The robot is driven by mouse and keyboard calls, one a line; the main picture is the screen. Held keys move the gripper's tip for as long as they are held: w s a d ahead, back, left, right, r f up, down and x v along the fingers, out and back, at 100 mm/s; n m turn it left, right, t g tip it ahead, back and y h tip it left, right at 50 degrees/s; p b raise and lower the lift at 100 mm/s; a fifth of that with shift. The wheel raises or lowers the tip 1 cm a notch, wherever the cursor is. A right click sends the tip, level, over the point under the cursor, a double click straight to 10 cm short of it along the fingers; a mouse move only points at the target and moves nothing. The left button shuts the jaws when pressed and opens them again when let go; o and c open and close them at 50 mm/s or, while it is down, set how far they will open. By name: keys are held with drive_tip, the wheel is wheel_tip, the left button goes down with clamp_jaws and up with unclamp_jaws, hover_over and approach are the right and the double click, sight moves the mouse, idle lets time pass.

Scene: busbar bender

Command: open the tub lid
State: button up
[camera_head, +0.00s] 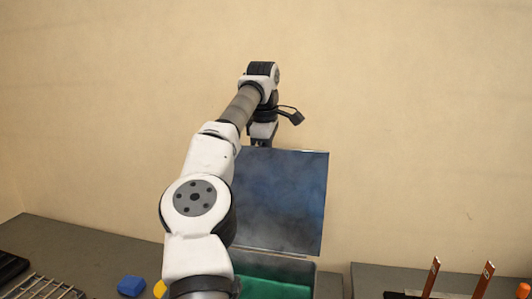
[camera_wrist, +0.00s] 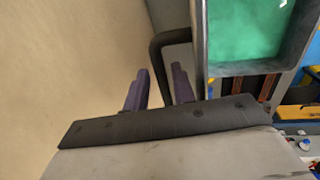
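The tub lid (camera_head: 282,200) is a dark blue-grey panel standing raised, nearly upright, above the tub in the head view. The tub (camera_head: 315,281) shows its rim and a green inside below the lid. The wrist view also shows the tub's green inside (camera_wrist: 245,32). My gripper (camera_wrist: 158,90) has two purple fingers set apart, with a black bent handle (camera_wrist: 158,55) running down between them. A gap shows beside the handle, so the fingers do not look clamped on it. In the head view, my gripper is at the lid's top edge, with its fingertips hidden.
A wire rack (camera_head: 45,289) is at the far left. Upright copper bars (camera_head: 432,276) stand at the right. A plain wall (camera_head: 420,120) rises close behind.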

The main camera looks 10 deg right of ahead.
drive_tip(key=shift+o, duration=0.3)
drive_tip(key=shift+w, duration=0.1)
drive_tip(key=shift+r, duration=0.3)
drive_tip(key=shift+s+a, duration=0.1)
drive_tip(key=shift+s, duration=0.1)
